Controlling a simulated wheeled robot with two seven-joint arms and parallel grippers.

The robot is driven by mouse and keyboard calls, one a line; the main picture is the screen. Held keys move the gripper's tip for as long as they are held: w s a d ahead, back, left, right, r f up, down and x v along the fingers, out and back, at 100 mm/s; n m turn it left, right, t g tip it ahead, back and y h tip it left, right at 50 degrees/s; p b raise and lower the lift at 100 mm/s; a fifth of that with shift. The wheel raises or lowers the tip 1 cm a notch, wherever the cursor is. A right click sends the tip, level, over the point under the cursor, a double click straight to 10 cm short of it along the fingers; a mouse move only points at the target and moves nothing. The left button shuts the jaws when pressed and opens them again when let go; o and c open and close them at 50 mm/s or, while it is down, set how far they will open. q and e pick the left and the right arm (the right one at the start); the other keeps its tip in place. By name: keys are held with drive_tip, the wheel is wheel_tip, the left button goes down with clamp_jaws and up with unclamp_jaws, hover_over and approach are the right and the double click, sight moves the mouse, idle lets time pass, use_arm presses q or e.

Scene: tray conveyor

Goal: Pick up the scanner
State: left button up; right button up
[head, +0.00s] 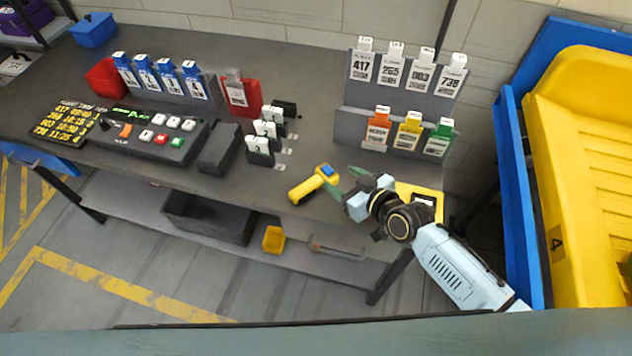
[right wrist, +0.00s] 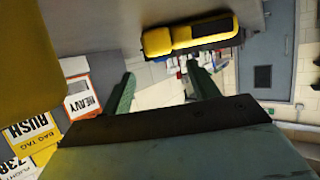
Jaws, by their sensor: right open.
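The scanner (head: 306,187) is yellow with a dark head and a small blue screen. It lies on the grey workbench (head: 270,200) near its front edge. My right gripper (head: 345,183) is just to the right of the scanner, with its green fingers apart and pointing towards it. In the right wrist view the scanner (right wrist: 190,36) appears beyond the spread fingertips (right wrist: 163,72), and nothing is seen between the fingers. Contact with the scanner cannot be made out. My left gripper is not in view.
A yellow plate with a white label (head: 428,193) lies right of my right wrist. Racks of tags (head: 395,82) stand behind. A button console (head: 150,135) and a dark box (head: 219,148) are to the left. A blue-framed yellow tray (head: 580,110) stands at right.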

sight(329, 170)
drive_tip(key=x, duration=0.3)
drive_tip(key=shift+w+a, duration=0.1)
drive_tip(key=shift+a, duration=0.05)
drive_tip(key=c, duration=1.2)
